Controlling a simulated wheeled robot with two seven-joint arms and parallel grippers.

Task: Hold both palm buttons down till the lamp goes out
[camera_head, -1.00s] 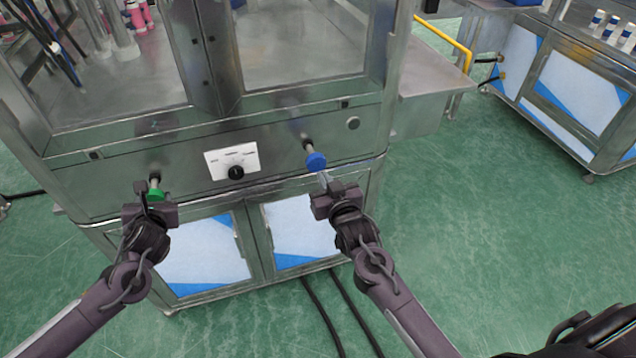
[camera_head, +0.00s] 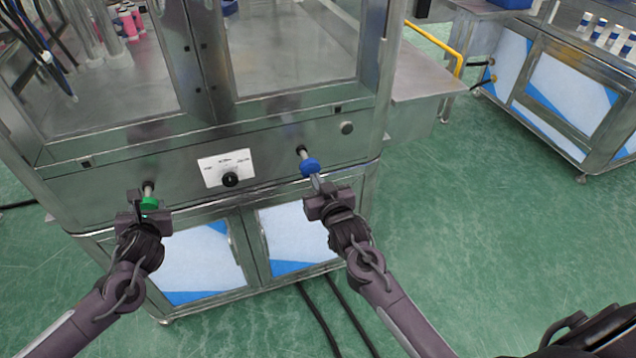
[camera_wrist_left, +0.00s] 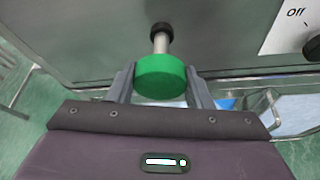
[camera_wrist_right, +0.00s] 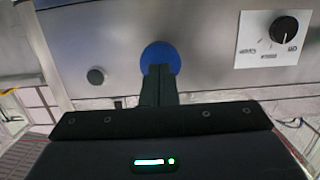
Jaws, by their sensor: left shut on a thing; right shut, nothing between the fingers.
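The green palm button (camera_head: 149,203) sits on a metal stem on the machine's front panel, at left. My left gripper (camera_head: 143,212) is shut on it; in the left wrist view the fingers stand on either side of the green button (camera_wrist_left: 160,76). The blue palm button (camera_head: 310,165) sticks out on its stem further right. My right gripper (camera_head: 316,184) is shut and empty, its fingertips in front of the blue button. In the right wrist view the fingertips overlap the blue button (camera_wrist_right: 160,54); whether they touch it I cannot tell. I see no clearly lit lamp.
A black knob (camera_head: 230,180) on a white plate (camera_head: 212,176) sits between the buttons. A small round grey fitting (camera_head: 347,128) is right of the blue button. Cabinet doors lie below, and black cables (camera_head: 322,320) run over the floor.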

